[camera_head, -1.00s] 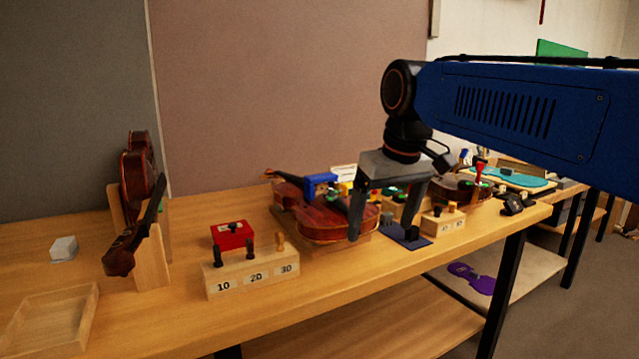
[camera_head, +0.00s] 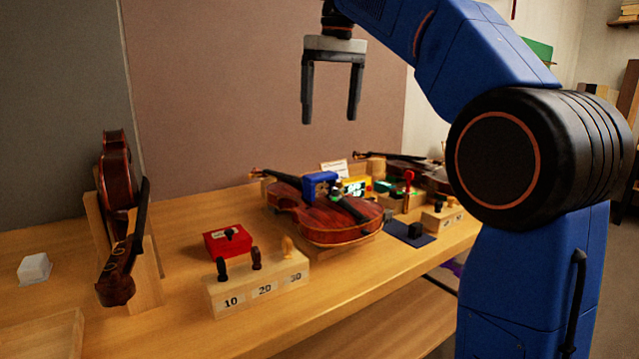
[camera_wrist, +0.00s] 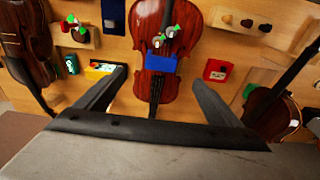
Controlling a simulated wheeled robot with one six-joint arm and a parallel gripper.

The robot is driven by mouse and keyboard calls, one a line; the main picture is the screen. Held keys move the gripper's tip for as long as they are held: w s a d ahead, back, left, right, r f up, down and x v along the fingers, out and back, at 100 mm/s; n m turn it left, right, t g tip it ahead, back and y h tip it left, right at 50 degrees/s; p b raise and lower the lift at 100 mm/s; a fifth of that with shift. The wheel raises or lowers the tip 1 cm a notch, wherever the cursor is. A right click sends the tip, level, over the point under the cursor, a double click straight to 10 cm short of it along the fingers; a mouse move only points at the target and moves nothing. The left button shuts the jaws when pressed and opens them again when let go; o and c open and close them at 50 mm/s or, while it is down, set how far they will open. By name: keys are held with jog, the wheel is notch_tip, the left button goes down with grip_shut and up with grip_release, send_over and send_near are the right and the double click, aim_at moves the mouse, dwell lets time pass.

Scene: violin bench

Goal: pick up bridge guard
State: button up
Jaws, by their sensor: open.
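The bridge guard appears to be the blue piece (camera_head: 319,184) set across the middle of the violin (camera_head: 340,222) lying on the bench. In the wrist view this blue piece (camera_wrist: 161,62) spans the violin body (camera_wrist: 146,88), between and ahead of my fingertips. My gripper (camera_head: 330,119) is open and empty, fingers pointing down, well above the violin. It also shows open in the wrist view (camera_wrist: 159,77), touching nothing.
A numbered wooden block (camera_head: 258,283) with pegs and a red box (camera_head: 228,240) stand left of the violin. An upright violin (camera_head: 118,185) is further left. A dark blue mat (camera_head: 398,231) lies to the right. Another violin (camera_head: 418,172) lies behind.

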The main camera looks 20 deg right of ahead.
send_near(321, 174)
jog(key=f, duration=0.5)
jog(key=shift+s+d+f, duration=0.25)
jog(key=shift+s, duration=0.05)
jog(key=f, duration=0.1)
jog(key=w+f, duration=0.1)
jog(key=a+f, duration=0.1)
jog(key=f, duration=0.1)
jog(key=shift+w, duration=0.25)
jog(key=shift+f, duration=0.55)
jog(key=shift+c, duration=0.7)
jog(key=c, duration=1)
